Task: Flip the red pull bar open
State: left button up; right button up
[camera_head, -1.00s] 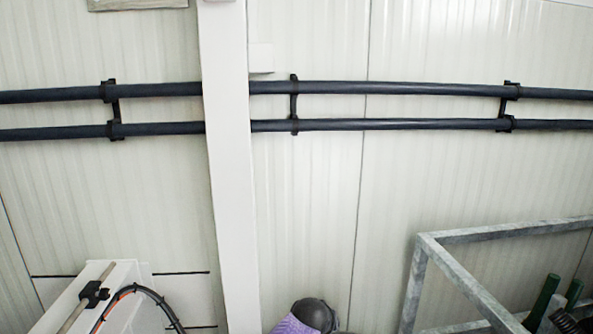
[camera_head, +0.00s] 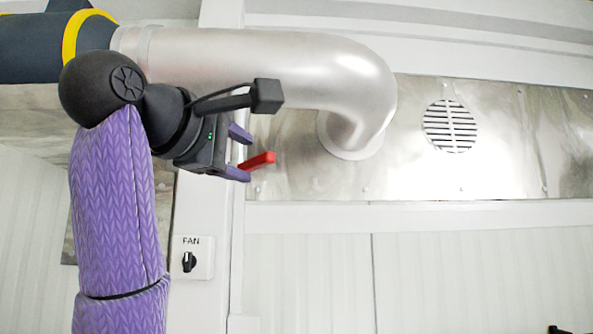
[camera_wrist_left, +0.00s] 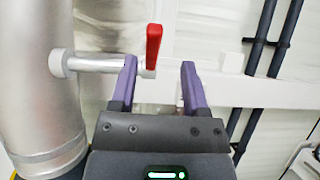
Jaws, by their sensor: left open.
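The red pull bar (camera_head: 258,161) is a small red lever in front of the metal wall panel, just right of my left gripper's fingertips in the head view. In the left wrist view the red pull bar (camera_wrist_left: 153,46) stands upright at the end of a short silver rod (camera_wrist_left: 98,65) that comes from the left. My left gripper (camera_head: 240,154) is open, with purple fingers. In the left wrist view the bar's lower end shows between the fingertips (camera_wrist_left: 159,66), nearer the left finger. I cannot tell whether they touch. My right gripper is not in view.
A large silver duct (camera_head: 290,65) runs above and behind my left arm and bends into the metal panel. A round vent (camera_head: 449,126) is at the right. A FAN switch (camera_head: 191,258) is below the gripper.

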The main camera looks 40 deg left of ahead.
aim_at(258, 160)
pick_arm(q)
jog(key=shift+r, duration=0.3)
jog(key=w+p, duration=0.1)
jog(key=w, duration=0.1)
jog(key=w+p, duration=0.2)
jog(key=w+a+p, duration=0.1)
jog(key=w, duration=0.1)
jog(key=shift+w+a+r+p, duration=0.1)
jog(key=shift+w+r+p, duration=0.05)
jog(key=shift+w+p, duration=0.25)
jog(key=shift+w, duration=0.35)
jog(key=shift+s, duration=0.35)
jog(key=shift+w, duration=0.25)
jog(key=c, duration=0.5)
grip_shut()
jog(key=shift+f, duration=0.2)
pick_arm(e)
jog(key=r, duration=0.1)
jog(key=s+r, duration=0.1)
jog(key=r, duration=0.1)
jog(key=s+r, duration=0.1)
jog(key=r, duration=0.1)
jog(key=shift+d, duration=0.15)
